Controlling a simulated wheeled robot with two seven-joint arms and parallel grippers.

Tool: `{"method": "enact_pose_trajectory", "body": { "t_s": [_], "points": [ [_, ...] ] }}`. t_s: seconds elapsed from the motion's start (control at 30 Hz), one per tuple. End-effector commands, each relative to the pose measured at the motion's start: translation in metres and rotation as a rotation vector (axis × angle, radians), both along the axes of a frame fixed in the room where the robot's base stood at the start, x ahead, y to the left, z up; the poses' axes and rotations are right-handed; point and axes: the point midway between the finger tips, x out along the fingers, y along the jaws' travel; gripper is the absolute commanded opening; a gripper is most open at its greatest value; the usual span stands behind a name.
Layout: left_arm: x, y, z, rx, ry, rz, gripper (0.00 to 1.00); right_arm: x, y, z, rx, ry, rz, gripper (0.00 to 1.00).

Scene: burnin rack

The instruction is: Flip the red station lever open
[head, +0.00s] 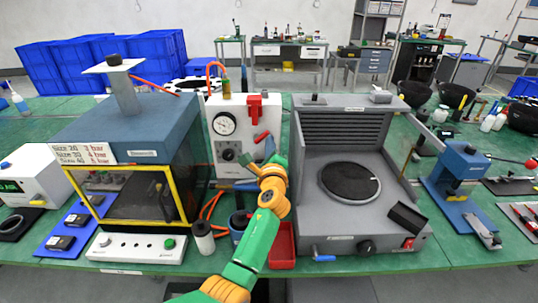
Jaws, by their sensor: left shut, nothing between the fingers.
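A white panel station (216,152) with a round gauge (224,123) and a black knob stands left of centre. A red lever-like part (254,107) sits upright on its upper right face. A smaller red handle (262,137) sticks out lower down, just above my left gripper. I cannot tell which of these red parts is the station lever. My left gripper (264,161) is in front of the panel's lower right, shut and empty. My green and orange arm hides part of the panel's lower edge. Whether the gripper touches the red handle is unclear. My right gripper is out of view.
A yellow-framed blue machine (134,128) stands close on the left. A grey machine with a round black plate (349,180) stands close on the right. A red tray (282,247) and a dark blue cup (239,222) are near the front edge, beside my arm.

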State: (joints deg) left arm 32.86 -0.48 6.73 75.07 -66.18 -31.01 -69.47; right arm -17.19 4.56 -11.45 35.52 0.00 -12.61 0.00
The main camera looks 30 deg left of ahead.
Motion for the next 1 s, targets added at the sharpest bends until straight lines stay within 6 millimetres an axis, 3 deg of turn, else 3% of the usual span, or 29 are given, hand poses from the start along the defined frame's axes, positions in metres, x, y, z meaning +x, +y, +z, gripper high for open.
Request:
{"method": "enact_pose_trajectory", "body": {
  "t_s": [0.5,1.0],
  "points": [
    [-0.006,0.01,0.017,-0.381,-0.236,0.0,0.0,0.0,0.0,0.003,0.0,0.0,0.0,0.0],
    [-0.01,0.016,0.022,-0.565,-0.347,0.0,0.0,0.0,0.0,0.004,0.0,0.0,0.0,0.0]
  ]
}}
